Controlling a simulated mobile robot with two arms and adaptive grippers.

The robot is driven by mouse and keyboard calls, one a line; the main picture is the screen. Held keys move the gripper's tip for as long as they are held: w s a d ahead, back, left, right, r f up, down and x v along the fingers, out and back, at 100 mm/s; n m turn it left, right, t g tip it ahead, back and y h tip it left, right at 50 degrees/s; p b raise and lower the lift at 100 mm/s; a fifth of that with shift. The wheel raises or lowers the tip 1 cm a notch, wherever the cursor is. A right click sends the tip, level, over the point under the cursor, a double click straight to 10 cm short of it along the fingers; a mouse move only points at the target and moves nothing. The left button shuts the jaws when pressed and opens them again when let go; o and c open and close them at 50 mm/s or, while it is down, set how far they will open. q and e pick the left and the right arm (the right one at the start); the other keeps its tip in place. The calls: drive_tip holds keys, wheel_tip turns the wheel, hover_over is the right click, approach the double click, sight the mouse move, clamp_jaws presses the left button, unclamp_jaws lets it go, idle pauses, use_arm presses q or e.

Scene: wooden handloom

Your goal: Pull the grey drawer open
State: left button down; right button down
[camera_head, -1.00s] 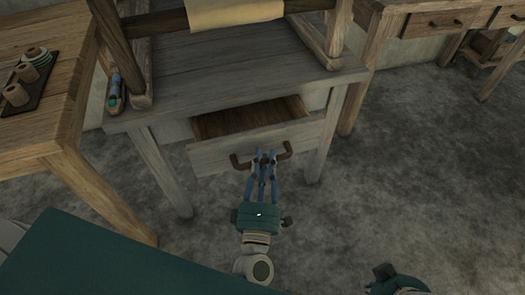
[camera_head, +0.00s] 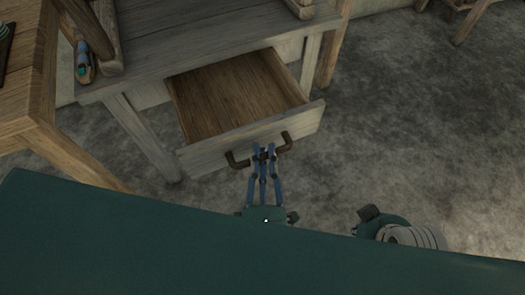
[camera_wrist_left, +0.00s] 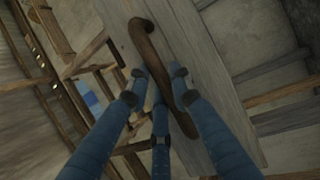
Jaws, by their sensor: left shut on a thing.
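The grey drawer (camera_head: 250,141) stands well out from the grey table, and its wooden inside (camera_head: 225,93) shows bare and empty. Its brown bar handle (camera_head: 285,145) is on the front panel. My left gripper (camera_head: 264,154) is shut on the middle of the handle. In the left wrist view the blue fingers of my left gripper (camera_wrist_left: 157,88) close around the brown handle (camera_wrist_left: 143,38), with the grey drawer front (camera_wrist_left: 205,75) behind it. My right gripper (camera_head: 368,213) shows only in part at the lower right, and its fingers cannot be made out.
The grey table (camera_head: 140,79) has a leg (camera_head: 140,137) left of the drawer. A brown wooden table (camera_head: 40,130) stands at the left. A blue-tipped shuttle (camera_head: 84,62) lies on the grey table. The stone floor (camera_head: 420,120) at the right is clear.

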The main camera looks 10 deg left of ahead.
use_arm(q)
drive_tip(key=shift+f, duration=0.1)
drive_tip(key=c, duration=1.5)
unclamp_jaws()
drive_tip(key=shift+c, duration=0.2)
